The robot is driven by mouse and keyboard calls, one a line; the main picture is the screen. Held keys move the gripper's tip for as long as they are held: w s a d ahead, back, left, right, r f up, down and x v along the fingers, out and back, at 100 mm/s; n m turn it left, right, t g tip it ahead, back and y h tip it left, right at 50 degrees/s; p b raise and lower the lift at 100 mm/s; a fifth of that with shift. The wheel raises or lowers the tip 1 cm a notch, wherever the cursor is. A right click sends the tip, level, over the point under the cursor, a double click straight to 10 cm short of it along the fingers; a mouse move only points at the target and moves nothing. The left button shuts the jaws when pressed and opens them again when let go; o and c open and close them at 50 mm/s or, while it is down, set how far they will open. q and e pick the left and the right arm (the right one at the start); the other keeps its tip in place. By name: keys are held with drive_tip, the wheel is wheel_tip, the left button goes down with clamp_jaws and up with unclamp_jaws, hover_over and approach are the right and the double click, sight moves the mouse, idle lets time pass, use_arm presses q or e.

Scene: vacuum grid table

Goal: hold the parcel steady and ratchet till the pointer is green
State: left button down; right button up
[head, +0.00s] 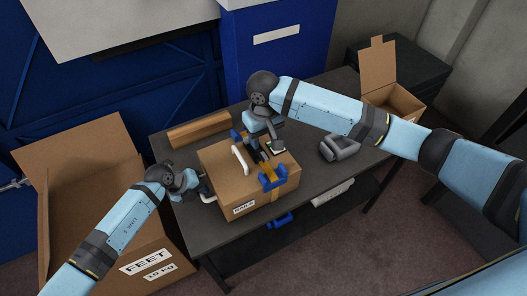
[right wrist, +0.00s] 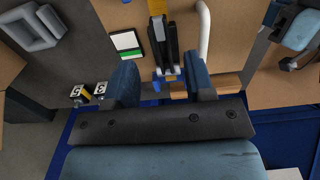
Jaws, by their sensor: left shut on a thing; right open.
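The parcel (head: 225,170), a brown cardboard box with a printed label, sits on the dark table. A yellow strap (head: 264,163) with blue corner pieces (head: 272,178) runs over it; the strap also shows in the right wrist view (right wrist: 157,28). My left gripper (head: 197,186) is shut on a white side handle (head: 207,198) at the parcel's left. My right gripper (right wrist: 162,68) is open above the parcel, its fingers on either side of the dark ratchet lever (right wrist: 166,62). A small white-and-green gauge (right wrist: 126,43) lies beside the strap; I cannot make out its pointer.
A white handle (head: 239,160) stands on the parcel's top. A grey hollow object (head: 340,147) lies right of it, and a brown bar (head: 199,130) behind it. Open cartons stand at left (head: 80,150) and back right (head: 393,97). The table's front right is clear.

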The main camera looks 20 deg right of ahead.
sight(263, 155)
wheel_tip(263, 155, down, 7)
drive_tip(key=shift+r, duration=0.1)
idle(0.3)
clamp_jaws()
